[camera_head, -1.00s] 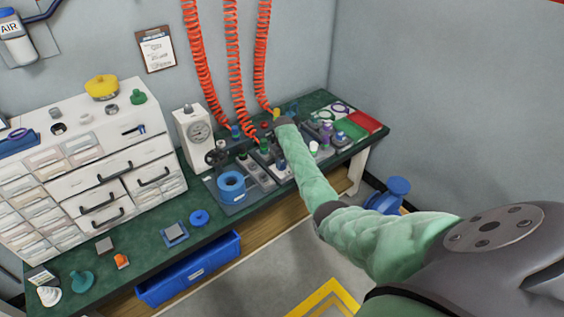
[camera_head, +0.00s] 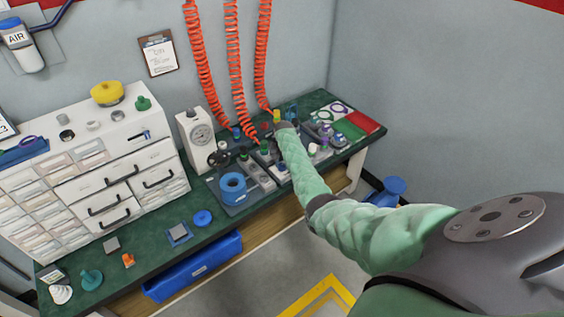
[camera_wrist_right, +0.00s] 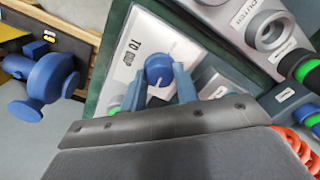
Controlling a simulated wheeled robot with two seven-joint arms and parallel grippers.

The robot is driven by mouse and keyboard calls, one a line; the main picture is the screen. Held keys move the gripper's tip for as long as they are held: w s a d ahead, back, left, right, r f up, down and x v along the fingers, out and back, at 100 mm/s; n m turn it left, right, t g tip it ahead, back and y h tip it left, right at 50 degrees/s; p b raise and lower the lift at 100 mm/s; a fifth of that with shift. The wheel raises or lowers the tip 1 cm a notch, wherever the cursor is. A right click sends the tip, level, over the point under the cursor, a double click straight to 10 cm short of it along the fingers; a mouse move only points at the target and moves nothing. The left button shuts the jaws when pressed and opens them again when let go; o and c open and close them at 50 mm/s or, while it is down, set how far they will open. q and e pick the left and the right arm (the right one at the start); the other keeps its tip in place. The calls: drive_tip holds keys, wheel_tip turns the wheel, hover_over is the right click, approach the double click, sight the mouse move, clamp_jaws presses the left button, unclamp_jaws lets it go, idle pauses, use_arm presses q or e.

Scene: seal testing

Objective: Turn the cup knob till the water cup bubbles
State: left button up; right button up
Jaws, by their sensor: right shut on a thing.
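In the right wrist view, a round blue knob (camera_wrist_right: 158,66) with a white mark sits on a white plate (camera_wrist_right: 128,52) lettered "TO CUP". My right gripper (camera_wrist_right: 161,76) has a finger on each side of the knob and is shut on it. In the head view, my right arm reaches over the bench and its dark wrist (camera_head: 284,126) hides the knob and part of the test rig. I cannot make out the water cup or any bubbles. My left gripper is in neither view.
A grey fixture (camera_wrist_right: 268,30) and green-ringed fittings stand close to the knob. In the head view, red coiled hoses (camera_head: 236,75) hang behind the wrist, and a blue tape roll (camera_head: 232,187) and a dial gauge box (camera_head: 196,140) stand left of it.

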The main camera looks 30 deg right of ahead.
sight(283, 165)
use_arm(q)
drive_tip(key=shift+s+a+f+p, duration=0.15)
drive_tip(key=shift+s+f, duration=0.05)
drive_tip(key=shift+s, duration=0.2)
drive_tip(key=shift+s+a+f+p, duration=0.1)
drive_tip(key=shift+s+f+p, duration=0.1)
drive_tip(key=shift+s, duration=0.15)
use_arm(e)
drive_tip(key=shift+m, duration=0.9)
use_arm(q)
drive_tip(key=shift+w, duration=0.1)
use_arm(e)
drive_tip(key=o, duration=1)
drive_tip(key=shift+r, duration=0.25)
wheel_tip(283, 165, up, 6)
drive_tip(key=shift+d+r+b, duration=0.1)
drive_tip(key=shift+r+b, duration=0.05)
drive_tip(key=shift+b, duration=0.8)
drive_tip(key=shift+s+r, duration=0.1)
drive_tip(key=shift+r, duration=0.4)
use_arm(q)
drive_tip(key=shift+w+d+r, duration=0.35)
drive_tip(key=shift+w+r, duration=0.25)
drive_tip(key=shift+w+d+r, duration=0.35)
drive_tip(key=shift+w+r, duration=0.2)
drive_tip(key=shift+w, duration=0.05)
